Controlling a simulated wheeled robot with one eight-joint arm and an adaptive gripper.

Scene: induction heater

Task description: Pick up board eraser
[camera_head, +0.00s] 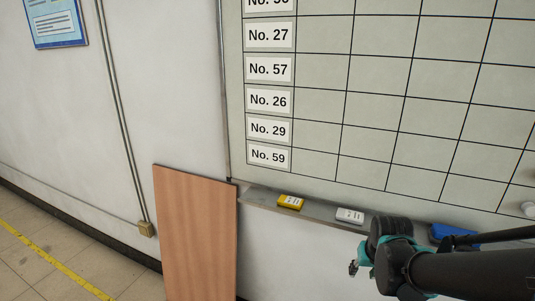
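A blue block (450,232), which looks like the board eraser, lies on the ledge under the board at the right. My dark arm partly hides it. My arm reaches in from the right edge, in front of the ledge. The end of my arm, with teal parts and my gripper (356,268), is left of the blue block and lower in the picture. The fingers are small and mostly hidden, so I cannot tell whether they are open or shut.
A yellow box (290,202) and a white box (349,215) lie on the metal ledge (318,211) left of the blue block. A gridded board (320,110) hangs above. A brown wooden panel (197,235) leans at the wall. Floor at the lower left is clear.

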